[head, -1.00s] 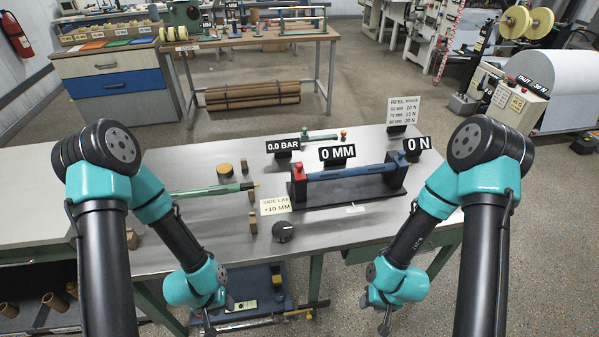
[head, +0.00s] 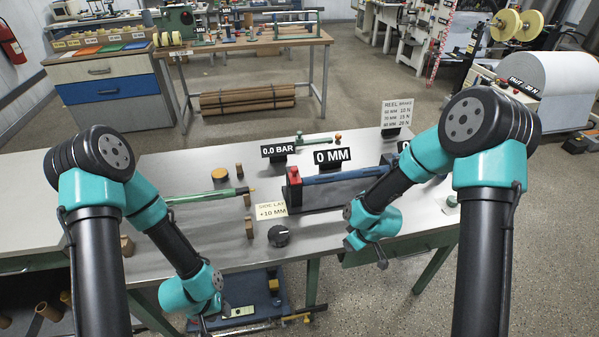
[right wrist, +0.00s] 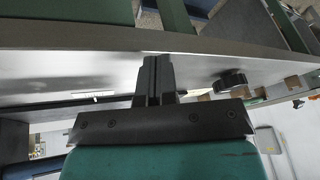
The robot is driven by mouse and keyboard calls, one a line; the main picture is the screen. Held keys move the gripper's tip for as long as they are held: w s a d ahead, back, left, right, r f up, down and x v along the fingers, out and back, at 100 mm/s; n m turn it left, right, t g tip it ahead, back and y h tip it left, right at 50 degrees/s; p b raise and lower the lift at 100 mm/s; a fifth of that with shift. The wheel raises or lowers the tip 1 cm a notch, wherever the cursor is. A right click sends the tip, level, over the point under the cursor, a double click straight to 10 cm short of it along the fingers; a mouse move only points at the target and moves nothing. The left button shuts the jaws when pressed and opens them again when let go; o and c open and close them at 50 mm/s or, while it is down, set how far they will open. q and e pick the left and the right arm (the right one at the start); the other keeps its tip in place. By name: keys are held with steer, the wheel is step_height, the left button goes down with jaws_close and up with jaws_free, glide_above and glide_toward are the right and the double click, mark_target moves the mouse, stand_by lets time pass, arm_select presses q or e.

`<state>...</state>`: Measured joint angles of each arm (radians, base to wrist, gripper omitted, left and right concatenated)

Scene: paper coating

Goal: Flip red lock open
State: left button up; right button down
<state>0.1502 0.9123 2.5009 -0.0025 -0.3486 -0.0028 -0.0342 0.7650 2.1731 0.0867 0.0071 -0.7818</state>
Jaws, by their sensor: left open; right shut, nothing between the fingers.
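The red lock (head: 293,174) is the small red block at the left end of the black stand (head: 310,205), beside the end of the blue bar (head: 345,174). My right gripper (head: 368,254) is shut and empty, at the table's front edge to the right of the stand and apart from the lock. In the right wrist view its fingers (right wrist: 157,68) are together against the grey table edge in the background. My left gripper (head: 203,323) is open, low in front of the table and far from the lock. My right arm hides the stand's right end.
A black knob (head: 279,236) and a "+10 MM" card (head: 271,210) stand in front of the lock. A "0 MM" sign (head: 332,157) stands behind the bar. A green roller (head: 207,195) lies to the left. The "0.0 BAR" sign (head: 279,151) is behind.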

steer(key=w+a+r+n, duration=0.3)
steer(key=w+r+n, duration=0.1)
steer(key=r, duration=0.3)
steer(key=w+a+r+n+t+y, duration=0.1)
steer(key=w+a+r+n, duration=0.2)
steer(key=r, duration=0.5)
steer(key=w+a+r+n, duration=0.3)
steer(key=w+r+n, duration=0.2)
steer(key=r, duration=0.2)
steer(key=shift+w+a+r+n+y, duration=0.2)
steer(key=shift+w+r+n+y, duration=0.1)
steer(key=shift+w+r+y, duration=0.1)
glide_toward(292, 178)
step_height(292, 178, down, 3)
steer(key=s, duration=0.3)
steer(key=w, duration=0.1)
steer(key=w+a, duration=0.2)
steer(key=shift+w+f, duration=0.15)
steer(key=shift+f, duration=0.2)
steer(key=shift+w+a, duration=0.1)
steer(key=shift+w, duration=0.3)
